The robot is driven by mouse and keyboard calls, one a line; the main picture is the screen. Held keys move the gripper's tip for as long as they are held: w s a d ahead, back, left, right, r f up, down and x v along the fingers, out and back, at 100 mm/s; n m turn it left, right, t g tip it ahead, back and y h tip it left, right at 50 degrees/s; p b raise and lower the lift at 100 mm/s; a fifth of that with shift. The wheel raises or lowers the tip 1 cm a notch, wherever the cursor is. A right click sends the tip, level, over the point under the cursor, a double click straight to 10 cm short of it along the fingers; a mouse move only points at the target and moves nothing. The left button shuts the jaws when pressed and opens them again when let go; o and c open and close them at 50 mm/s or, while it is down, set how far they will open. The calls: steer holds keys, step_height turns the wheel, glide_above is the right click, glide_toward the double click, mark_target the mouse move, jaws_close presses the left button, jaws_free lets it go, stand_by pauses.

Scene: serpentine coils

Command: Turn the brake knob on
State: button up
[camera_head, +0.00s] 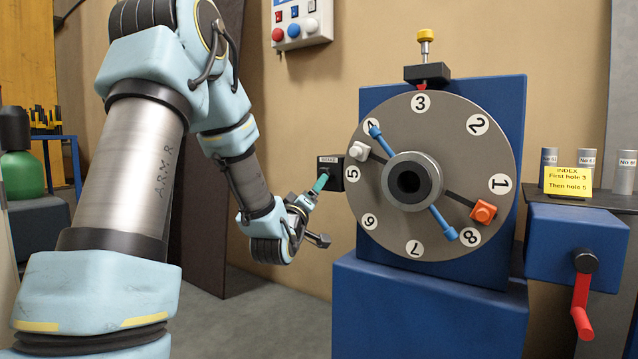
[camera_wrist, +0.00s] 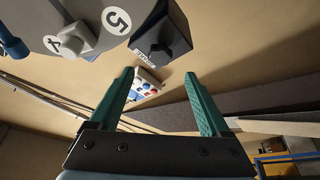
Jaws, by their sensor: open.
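The brake unit is a small black box (camera_head: 337,175) with a white label, just left of the large numbered disc. In the wrist view the black box (camera_wrist: 178,32) is at the top, and its dark brake knob (camera_wrist: 160,48) shows on the near face beside the label. My gripper (camera_head: 321,183) has teal fingers that overlap the box in the head view and hide the knob there. In the wrist view my gripper (camera_wrist: 158,76) is open, with nothing between the fingers. The knob appears beyond the fingertips, apart from them.
The grey disc (camera_head: 433,120) on a blue stand has a white knob (camera_head: 359,151) close to the brake box. A blue box with a red crank (camera_head: 581,306) stands right, near a yellow index card (camera_head: 567,180). A wall panel (camera_head: 300,22) hangs above.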

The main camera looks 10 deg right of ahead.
steer(key=x, duration=0.8)
steer(key=shift+w+d, duration=0.2)
steer(key=shift+d, duration=0.05)
steer(key=shift+c, duration=0.3)
jaws_close()
steer(key=shift+b, duration=0.5)
